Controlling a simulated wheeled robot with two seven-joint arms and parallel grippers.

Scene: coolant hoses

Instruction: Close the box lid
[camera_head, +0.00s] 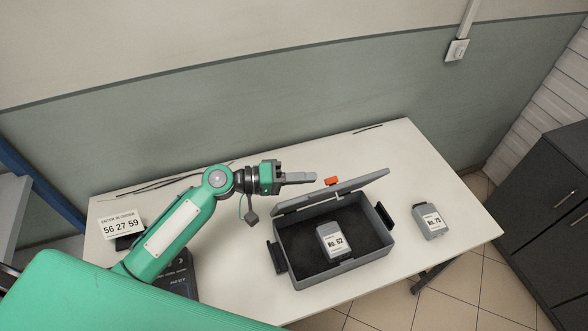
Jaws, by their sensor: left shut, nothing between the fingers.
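The grey box (315,283) stands on the white table with its lid (345,191) raised at the back edge, seen nearly edge-on. An orange piece (331,181) shows at the lid's upper edge. A grey block labelled No. 62 (334,241) is inside on the dark lining. My left gripper (314,177) is shut and empty, its fingers pointing right, just behind or above the lid's left part. I cannot tell whether the fingers touch the lid. My right gripper is not in view.
A second grey labelled block (430,221) stands on the table right of the box. A sign (121,226) reading 56 27 59 and a dark device (178,275) are at the left. Cables lie along the back edge.

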